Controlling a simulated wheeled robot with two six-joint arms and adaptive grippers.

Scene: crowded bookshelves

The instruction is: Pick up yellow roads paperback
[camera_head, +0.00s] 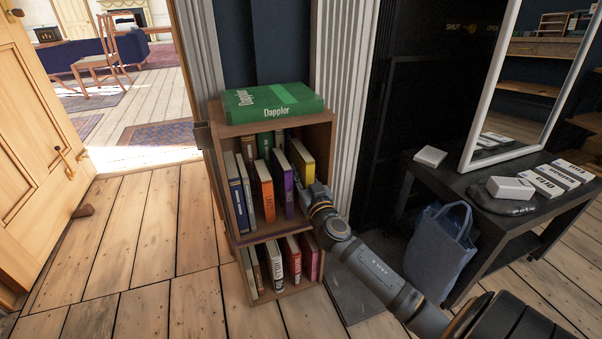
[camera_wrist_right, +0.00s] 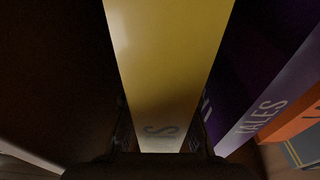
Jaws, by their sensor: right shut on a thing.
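The yellow paperback (camera_head: 301,160) stands upright at the right end of the upper shelf, its spine facing out. In the right wrist view the yellow spine (camera_wrist_right: 170,60) fills the middle, with a letter "S" near its lower end. My right gripper (camera_head: 318,193) is at the lower part of this book and is shut on it, one dark finger at each side of the spine. The full title is not readable. My left gripper is not in view.
A purple book (camera_head: 284,188) and an orange book (camera_head: 264,190) stand left of the yellow one. A green Dappler book (camera_head: 272,102) lies on top of the bookcase (camera_head: 242,230). A black table (camera_head: 470,205) with a blue bag (camera_head: 440,245) stands at the right. Floor in front is clear.

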